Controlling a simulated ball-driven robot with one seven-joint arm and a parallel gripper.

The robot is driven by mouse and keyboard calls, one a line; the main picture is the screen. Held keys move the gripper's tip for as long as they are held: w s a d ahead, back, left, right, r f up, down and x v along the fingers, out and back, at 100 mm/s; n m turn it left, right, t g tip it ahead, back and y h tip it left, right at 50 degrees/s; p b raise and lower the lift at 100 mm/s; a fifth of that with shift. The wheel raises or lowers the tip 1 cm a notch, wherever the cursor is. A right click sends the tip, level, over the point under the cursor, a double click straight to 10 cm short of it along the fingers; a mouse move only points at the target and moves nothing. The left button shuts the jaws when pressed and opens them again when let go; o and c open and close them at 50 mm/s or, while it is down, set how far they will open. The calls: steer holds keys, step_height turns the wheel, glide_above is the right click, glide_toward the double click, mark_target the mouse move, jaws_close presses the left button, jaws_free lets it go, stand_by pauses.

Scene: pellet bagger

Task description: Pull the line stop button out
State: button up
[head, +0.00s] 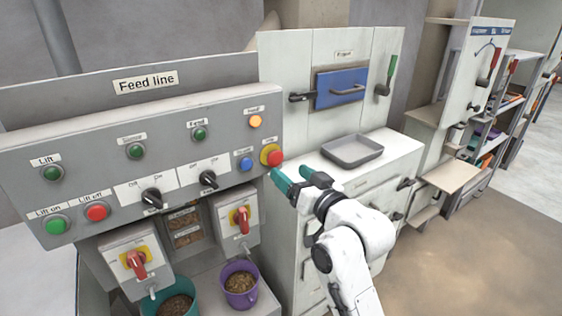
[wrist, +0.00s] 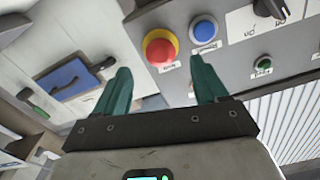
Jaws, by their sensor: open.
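The line stop button is a red mushroom head on a yellow ring (head: 271,155), at the right end of the Feed line panel (head: 110,120) in the head view. In the wrist view the red button (wrist: 160,48) shows beyond the fingertips, between them and a little above their tips. My gripper (head: 296,178) has teal fingers and is open and empty, just right of and below the button. In the wrist view the gripper (wrist: 160,75) has its two fingers spread wide, apart from the button. I cannot tell whether the button is pressed in.
A blue button (head: 246,164) sits close left of the red one, with black selector knobs (head: 208,179) further left. Red-handled switches (head: 241,220) and buckets (head: 240,284) are below. A grey tray (head: 352,150) lies on the cabinet at right.

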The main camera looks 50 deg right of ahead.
mark_target(277, 162)
steer(key=shift+p+x, duration=0.45)
steer(key=shift+x, duration=2.25)
steer(key=shift+c, duration=0.3)
